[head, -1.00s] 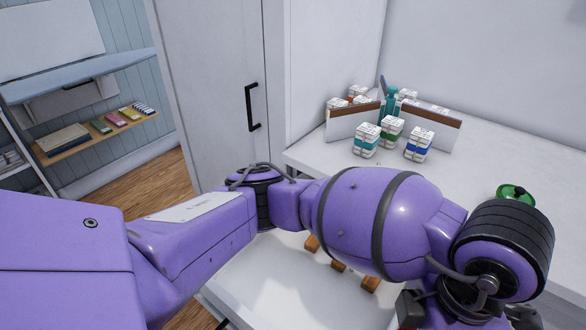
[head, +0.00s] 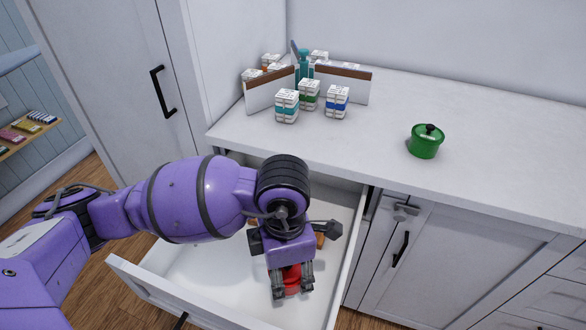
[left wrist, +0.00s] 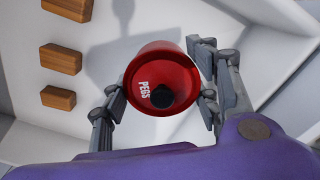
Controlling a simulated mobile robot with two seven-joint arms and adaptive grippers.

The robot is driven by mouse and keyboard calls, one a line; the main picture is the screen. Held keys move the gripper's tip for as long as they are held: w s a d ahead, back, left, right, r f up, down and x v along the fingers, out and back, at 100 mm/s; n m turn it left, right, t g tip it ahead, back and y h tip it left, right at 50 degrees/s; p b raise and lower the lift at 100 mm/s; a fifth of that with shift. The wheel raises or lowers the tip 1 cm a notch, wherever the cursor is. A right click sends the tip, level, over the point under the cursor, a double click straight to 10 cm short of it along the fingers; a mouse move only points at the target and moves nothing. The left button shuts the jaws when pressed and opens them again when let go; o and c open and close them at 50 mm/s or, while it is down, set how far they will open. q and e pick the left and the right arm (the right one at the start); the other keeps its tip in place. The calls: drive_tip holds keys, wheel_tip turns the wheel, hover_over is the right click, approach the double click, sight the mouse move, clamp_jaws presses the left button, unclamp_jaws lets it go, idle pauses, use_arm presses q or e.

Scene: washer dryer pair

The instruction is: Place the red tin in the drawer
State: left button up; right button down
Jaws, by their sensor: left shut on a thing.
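The red tin (left wrist: 168,75) is round, with a dark knob on its lid and the word PEGS in white. My left gripper (head: 291,283) is shut on it, one finger on each side, as the left wrist view also shows (left wrist: 160,103). In the head view the red tin (head: 291,278) shows between the fingers, over the open drawer (head: 200,272). The drawer is white and holds several wooden blocks; I cannot tell whether the tin touches its floor. My right gripper is not in view.
A green lidded pot (head: 426,143) stands on the white countertop (head: 390,105). Several small boxes, including a teal-banded one (head: 287,106), stand at the back left near a wood-topped divider. A closed cupboard door (head: 440,260) is right of the drawer. The drawer's walls surround the gripper.

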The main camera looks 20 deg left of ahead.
use_arm(q)
drive_tip(key=shift+a+f, duration=0.4)
drive_tip(key=shift+f, duration=0.05)
drive_tip(key=shift+w+a+f, duration=0.1)
drive_tip(key=shift+f, duration=1.55)
drive_tip(key=shift+f, duration=0.15)
drive_tip(key=o, duration=1.2)
wheel_tip(320, 180, up, 12)
drive_tip(key=shift+r+p, duration=0.25)
drive_tip(key=shift+p, duration=0.05)
